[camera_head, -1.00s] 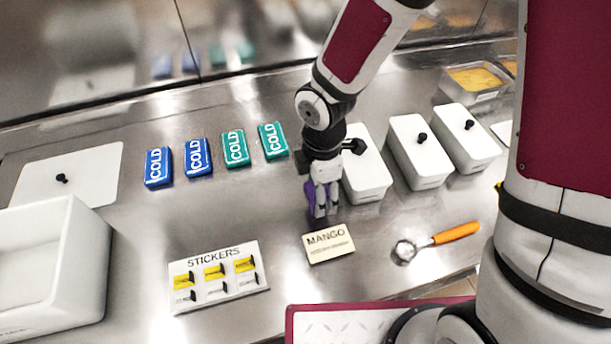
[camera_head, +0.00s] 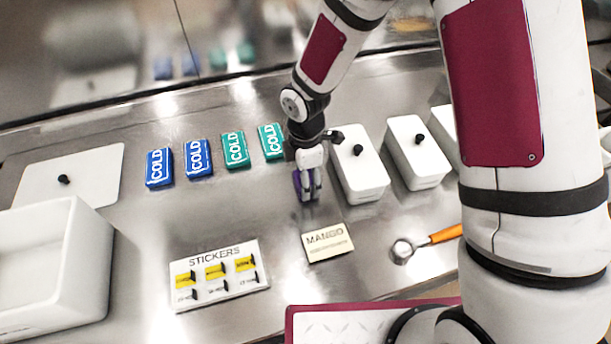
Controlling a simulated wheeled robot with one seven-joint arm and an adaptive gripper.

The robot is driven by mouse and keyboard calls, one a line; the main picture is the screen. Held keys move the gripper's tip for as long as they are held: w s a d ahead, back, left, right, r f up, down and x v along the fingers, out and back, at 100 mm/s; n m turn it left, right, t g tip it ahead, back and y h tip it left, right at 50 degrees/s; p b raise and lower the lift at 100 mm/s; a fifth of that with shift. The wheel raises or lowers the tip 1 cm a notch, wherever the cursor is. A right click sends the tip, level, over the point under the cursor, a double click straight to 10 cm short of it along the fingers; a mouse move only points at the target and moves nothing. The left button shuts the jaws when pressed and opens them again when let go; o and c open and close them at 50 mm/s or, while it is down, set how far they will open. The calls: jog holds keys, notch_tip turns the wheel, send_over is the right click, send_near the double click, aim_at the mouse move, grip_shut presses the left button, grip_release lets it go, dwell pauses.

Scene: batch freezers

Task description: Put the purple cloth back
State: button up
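The purple cloth (camera_head: 297,184) shows as a small purple patch at the fingers of my gripper (camera_head: 308,192). Most of it is hidden by the fingers. My gripper points down over the steel counter, just left of the nearest white lidded tub and behind the MANGO card. The fingers look closed around the cloth, with purple showing at their left side and between them. I cannot tell whether the cloth touches the counter.
Blue and green COLD packs (camera_head: 235,149) stand in a row behind left. White lidded tubs (camera_head: 358,170) stand right. The MANGO card (camera_head: 327,242), STICKERS board (camera_head: 220,277) and orange-handled scoop (camera_head: 403,250) lie in front. A white bin (camera_head: 50,270) is far left. Counter between is clear.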

jog(key=shift+f, duration=0.1)
jog(key=shift+f, duration=0.1)
jog(key=o, duration=1.1)
notch_tip(320, 180, up, 12)
jog(key=shift+r, duration=0.2)
jog(key=shift+r, duration=0.1)
